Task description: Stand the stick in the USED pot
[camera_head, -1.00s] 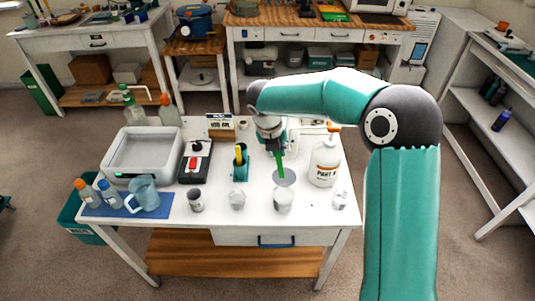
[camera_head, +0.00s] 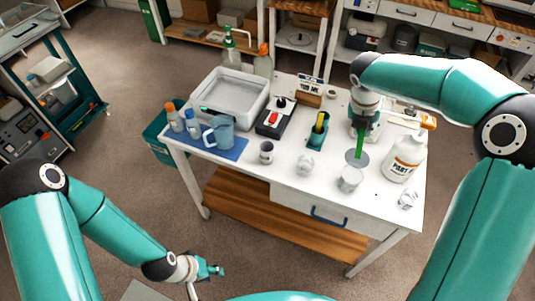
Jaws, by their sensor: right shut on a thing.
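My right gripper (camera_head: 364,126) is shut on a green stick (camera_head: 360,146), which points down over a grey disc (camera_head: 357,160) on the white table. I cannot tell whether the stick's lower end touches the disc. A teal pot (camera_head: 316,141) with a yellow stick (camera_head: 320,121) in it stands to the left of my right gripper, apart from it. No readable label shows on this pot. My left gripper (camera_head: 215,270) is low in front of the table, away from its objects; its jaws are too small to judge.
A white PART bottle (camera_head: 405,158) stands right of the disc. A black device with a red button (camera_head: 274,118), a grey-white tray (camera_head: 228,98) and a blue jug (camera_head: 221,133) are further left. A small sign (camera_head: 309,90) stands behind.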

